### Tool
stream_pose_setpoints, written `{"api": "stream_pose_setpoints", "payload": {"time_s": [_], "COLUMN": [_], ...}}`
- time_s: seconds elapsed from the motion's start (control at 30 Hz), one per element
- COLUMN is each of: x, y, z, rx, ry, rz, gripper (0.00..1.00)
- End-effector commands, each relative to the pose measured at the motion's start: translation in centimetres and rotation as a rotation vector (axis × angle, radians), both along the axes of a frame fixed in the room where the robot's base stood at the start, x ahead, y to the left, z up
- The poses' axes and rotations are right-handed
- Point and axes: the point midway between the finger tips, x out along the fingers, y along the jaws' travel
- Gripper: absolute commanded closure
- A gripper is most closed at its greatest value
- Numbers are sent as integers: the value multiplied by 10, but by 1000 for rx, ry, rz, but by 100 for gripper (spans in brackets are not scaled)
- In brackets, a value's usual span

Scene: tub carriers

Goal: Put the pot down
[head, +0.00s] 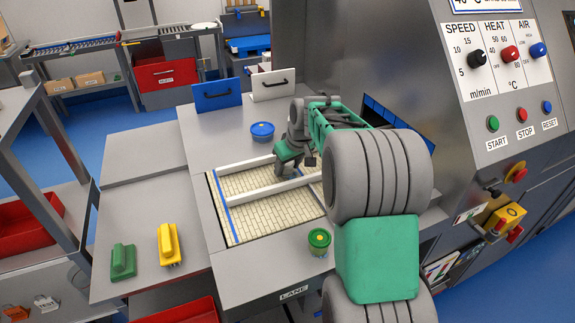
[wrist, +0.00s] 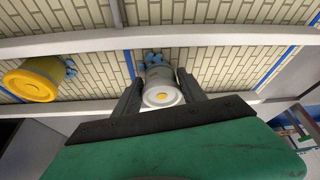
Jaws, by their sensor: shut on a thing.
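My gripper (wrist: 160,82) is shut on a white pot (wrist: 163,90) with a yellow dot on its end, one dark finger on each side. The pot is over the pale tiled belt, near the lower white rail in the wrist view. A blue piece (wrist: 153,57) shows just beyond the pot; I cannot tell whether they touch. In the head view my gripper (head: 299,161) is above the belt (head: 262,212), and the held pot cannot be made out. Whether the pot touches the belt is unclear.
A yellow pot (wrist: 34,80) is left of my gripper by the rail (wrist: 90,115), with another blue piece beside it. A blue pot (head: 262,131) and a green pot (head: 318,240) stand on the grey deck. Yellow (head: 169,244) and green (head: 123,262) brushes lie left.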

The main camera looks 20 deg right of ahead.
Motion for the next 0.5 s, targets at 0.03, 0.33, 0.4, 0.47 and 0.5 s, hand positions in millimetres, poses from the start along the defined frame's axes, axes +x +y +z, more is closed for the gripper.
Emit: {"api": "stream_pose_setpoints", "payload": {"time_s": [0.03, 0.33, 0.4, 0.47, 0.5], "x": [0, 0, 0, 0, 0], "y": [0, 0, 0, 0, 0], "z": [-1, -3, -3, -3, -3], "rx": [0, 0, 0, 0, 0], "ry": [0, 0, 0, 0, 0], "rz": [0, 0, 0, 0, 0], "gripper": [100, 35, 30, 30, 30]}}
